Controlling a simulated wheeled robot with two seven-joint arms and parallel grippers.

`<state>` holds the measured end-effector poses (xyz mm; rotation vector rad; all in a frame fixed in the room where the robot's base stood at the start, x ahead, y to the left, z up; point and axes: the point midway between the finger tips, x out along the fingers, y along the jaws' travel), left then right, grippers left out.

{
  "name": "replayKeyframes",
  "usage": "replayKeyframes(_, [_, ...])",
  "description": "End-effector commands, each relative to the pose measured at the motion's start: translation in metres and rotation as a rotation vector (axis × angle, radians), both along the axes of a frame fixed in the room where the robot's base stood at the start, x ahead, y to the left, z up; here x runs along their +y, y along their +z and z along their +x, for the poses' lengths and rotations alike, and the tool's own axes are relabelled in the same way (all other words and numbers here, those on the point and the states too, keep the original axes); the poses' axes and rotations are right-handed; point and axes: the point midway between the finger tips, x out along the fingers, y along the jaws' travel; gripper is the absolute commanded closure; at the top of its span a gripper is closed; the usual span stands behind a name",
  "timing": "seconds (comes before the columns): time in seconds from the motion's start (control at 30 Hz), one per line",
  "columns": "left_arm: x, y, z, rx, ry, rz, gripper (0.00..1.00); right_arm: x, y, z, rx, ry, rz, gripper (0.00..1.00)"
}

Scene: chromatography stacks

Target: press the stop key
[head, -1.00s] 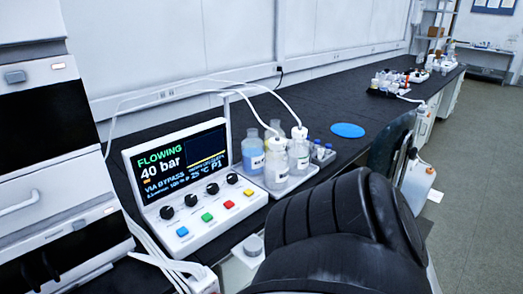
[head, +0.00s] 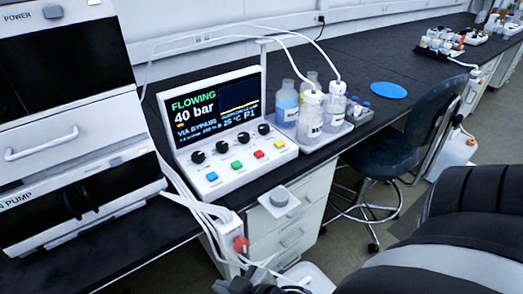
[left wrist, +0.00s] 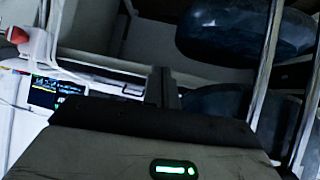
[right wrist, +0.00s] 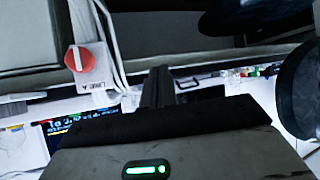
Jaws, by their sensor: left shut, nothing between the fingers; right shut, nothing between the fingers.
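The control box (head: 268,163) stands on the black bench, its screen (head: 214,104) reading FLOWING, 40 bar, VIA BYPASS. The screen also shows in the left wrist view (left wrist: 50,94) and the right wrist view (right wrist: 62,124). My left gripper (left wrist: 163,80) and right gripper (right wrist: 157,78) are shut, empty and away from the keys.
A red rotary switch (head: 240,244) sits on a white box with cables below the bench edge. Bottles stand in a tray (head: 312,141) right of the control box. A blue disc (head: 388,90) lies behind. A dark chair (head: 410,140) stands before the bench. Pump modules (head: 75,130) are at left.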

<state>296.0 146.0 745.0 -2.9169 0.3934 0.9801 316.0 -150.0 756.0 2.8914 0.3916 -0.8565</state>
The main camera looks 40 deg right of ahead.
Motion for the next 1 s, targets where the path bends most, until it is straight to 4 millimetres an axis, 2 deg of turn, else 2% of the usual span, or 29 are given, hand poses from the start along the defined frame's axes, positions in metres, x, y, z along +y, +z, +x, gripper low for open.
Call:
replayKeyframes(0.17, [0.0, 0.001, 0.0, 0.0, 0.0, 0.0, 1.0, -0.016, 0.043, 0.063, -0.302, 0.146, -0.212, 1.0])
replayKeyframes(0.2, [0.0, 0.001, 0.0, 0.0, 0.0, 0.0, 1.0, -0.018, 0.059, 0.08, -0.398, 0.206, -0.279, 1.0])
replayKeyframes(0.3, [0.0, 0.002, 0.001, -0.002, 0.0, 0.001, 1.0, -0.019, 0.096, 0.116, -0.63, 0.41, -0.469, 1.0])
replayKeyframes(0.4, [0.0, 0.003, 0.002, -0.005, 0.0, 0.001, 1.0, -0.024, 0.118, 0.14, -0.783, 0.652, -0.674, 1.0])
replayKeyframes(0.47, [0.0, 0.004, 0.003, -0.007, 0.001, 0.001, 1.0, -0.035, 0.124, 0.152, -0.824, 0.805, -0.811, 1.0])
replayKeyframes(0.57, [0.001, 0.004, 0.004, -0.01, 0.001, 0.002, 1.0, -0.076, 0.128, 0.173, -0.786, 1.042, -1.07, 1.0])
replayKeyframes(0.7, [0.001, 0.004, 0.005, -0.01, 0.0, 0.003, 1.0, -0.154, 0.135, 0.196, -0.592, 1.227, -1.366, 1.0])
replayKeyframes(0.8, [0.001, 0.005, 0.005, -0.011, 0.001, 0.003, 1.0, -0.206, 0.148, 0.206, -0.443, 1.273, -1.516, 1.0])
replayKeyframes(0.9, [0.001, 0.005, 0.005, -0.011, 0.001, 0.003, 1.0, -0.248, 0.162, 0.212, -0.312, 1.283, -1.625, 1.0])
replayKeyframes(1.0, [0.001, 0.005, 0.005, -0.011, 0.001, 0.003, 1.0, -0.279, 0.175, 0.214, -0.215, 1.276, -1.697, 1.0])
